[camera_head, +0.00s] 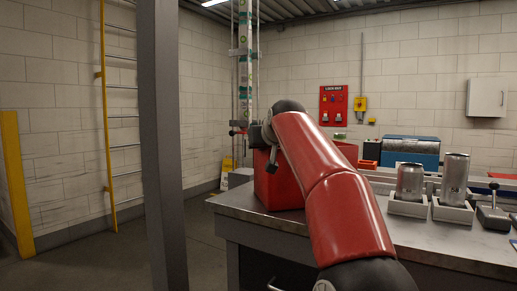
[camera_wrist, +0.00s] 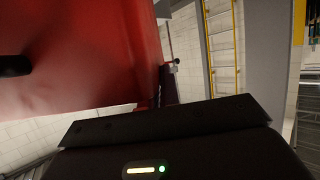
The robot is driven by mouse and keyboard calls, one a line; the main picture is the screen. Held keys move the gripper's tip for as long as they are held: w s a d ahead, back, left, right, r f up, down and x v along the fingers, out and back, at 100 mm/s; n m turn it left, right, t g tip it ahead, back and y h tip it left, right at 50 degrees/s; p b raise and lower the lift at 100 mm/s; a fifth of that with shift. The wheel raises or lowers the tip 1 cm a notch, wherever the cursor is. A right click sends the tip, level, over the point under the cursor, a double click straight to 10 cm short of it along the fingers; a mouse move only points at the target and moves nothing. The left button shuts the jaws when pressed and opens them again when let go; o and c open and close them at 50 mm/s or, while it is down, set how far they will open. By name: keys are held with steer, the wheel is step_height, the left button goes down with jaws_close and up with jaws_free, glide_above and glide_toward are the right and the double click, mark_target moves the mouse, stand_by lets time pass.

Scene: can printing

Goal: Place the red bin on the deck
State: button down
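The red bin (camera_head: 275,187) shows behind my red arm in the head view, at the left part of the grey worktable; its base seems to be at the table top, but contact is unclear. In the wrist view the red bin (camera_wrist: 80,55) fills the upper left, very close to my gripper. The wrist view shows my gripper's dark body along the bottom and a dark finger-like part beside the bin's right edge. My gripper (camera_head: 268,146) is at the bin's upper left in the head view. Its fingertips are largely hidden, so its grip is unclear. I cannot pick out the deck.
The worktable (camera_head: 440,243) holds two metal cans (camera_head: 410,182) (camera_head: 455,180) in grey holders, with a blue box (camera_head: 411,152) behind. A grey post (camera_head: 160,150) stands left of the table. A yellow-railed ladder (camera_head: 104,120) is on the wall. Open floor lies left.

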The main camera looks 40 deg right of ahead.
steer(key=c, duration=2)
jaws_free()
steer(key=shift+d, duration=0.15)
steer(key=shift+c, duration=0.2)
steer(key=o, duration=0.4)
steer(key=b+v, duration=0.4)
steer(key=v, duration=0.8)
steer(key=shift+r, duration=0.15)
steer(key=shift+w, duration=0.1)
